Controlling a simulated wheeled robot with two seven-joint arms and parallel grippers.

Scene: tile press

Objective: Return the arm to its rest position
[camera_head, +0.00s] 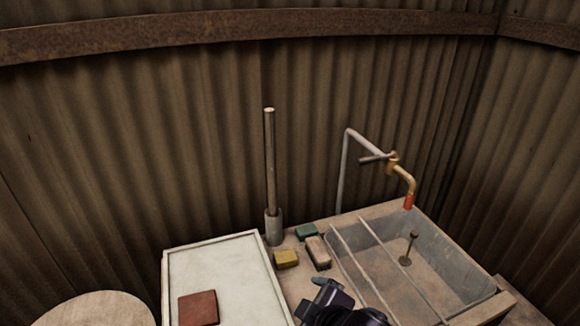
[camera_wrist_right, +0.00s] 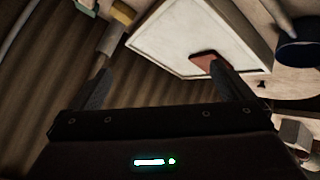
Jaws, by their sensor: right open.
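My right gripper (camera_head: 328,292) shows at the bottom of the head view, in front of the wooden counter near the basin. In the right wrist view its two dark fingers (camera_wrist_right: 160,82) are spread apart, with nothing between them. A red-brown square tile (camera_head: 198,308) lies on the white framed board (camera_head: 228,262). The tile also shows in the right wrist view (camera_wrist_right: 203,60), partly behind a fingertip. My left gripper is in neither view.
A yellow block (camera_head: 286,259), a green block (camera_head: 307,231) and a tan block (camera_head: 319,252) sit between the board and the basin (camera_head: 455,262). An upright rod (camera_head: 270,160) stands behind. A pipe tap (camera_head: 399,175) overhangs the basin. A round wooden top (camera_head: 100,310) is at left.

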